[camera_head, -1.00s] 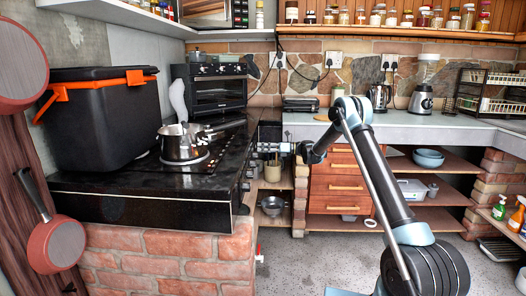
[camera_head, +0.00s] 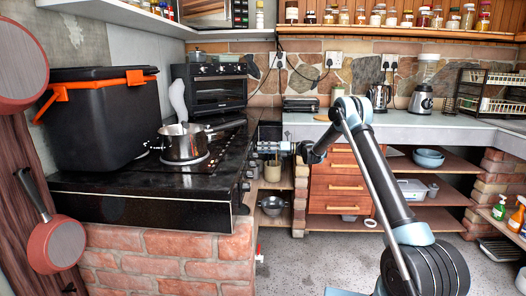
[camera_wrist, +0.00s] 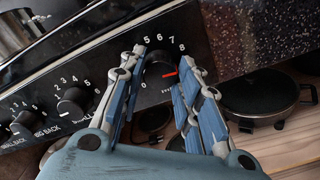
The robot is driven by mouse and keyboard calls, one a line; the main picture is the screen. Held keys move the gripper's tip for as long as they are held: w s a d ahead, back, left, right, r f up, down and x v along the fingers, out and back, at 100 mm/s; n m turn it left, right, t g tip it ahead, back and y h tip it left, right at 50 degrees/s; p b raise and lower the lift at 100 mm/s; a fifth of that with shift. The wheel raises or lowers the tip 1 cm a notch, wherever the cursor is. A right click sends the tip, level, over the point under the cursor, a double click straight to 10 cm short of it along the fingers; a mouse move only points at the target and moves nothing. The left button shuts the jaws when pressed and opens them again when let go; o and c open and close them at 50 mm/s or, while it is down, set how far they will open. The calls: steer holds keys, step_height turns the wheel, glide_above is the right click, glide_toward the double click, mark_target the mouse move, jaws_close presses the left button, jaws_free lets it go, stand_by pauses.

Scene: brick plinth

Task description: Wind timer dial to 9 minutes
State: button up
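The timer dial (camera_wrist: 158,62) is a dark round knob with a red pointer on the black control panel, seen in the wrist view. Its pointer aims right, a little below the 8, toward markings that my right-hand finger hides. The numbers 5 to 8 show above the dial. My gripper (camera_wrist: 161,66) has one finger on each side of the dial, with its fingertips close to the panel. I cannot tell whether both fingers touch the knob. In the head view my gripper (camera_head: 264,147) is at the front of the stove (camera_head: 110,190), and the dial is hidden.
More knobs, including the big back knob (camera_wrist: 72,104), line the panel to the left. A saucepan (camera_head: 184,147) and a black cooler box (camera_head: 103,120) stand on the stove. Pans (camera_wrist: 258,96) lie on a shelf below the panel. Floor is clear in front.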

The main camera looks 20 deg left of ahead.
steer(key=o, duration=0.4)
steer(key=shift+f, duration=0.2)
steer(key=shift+r, duration=0.1)
steer(key=v, duration=1.2)
steer(key=shift+w, duration=0.1)
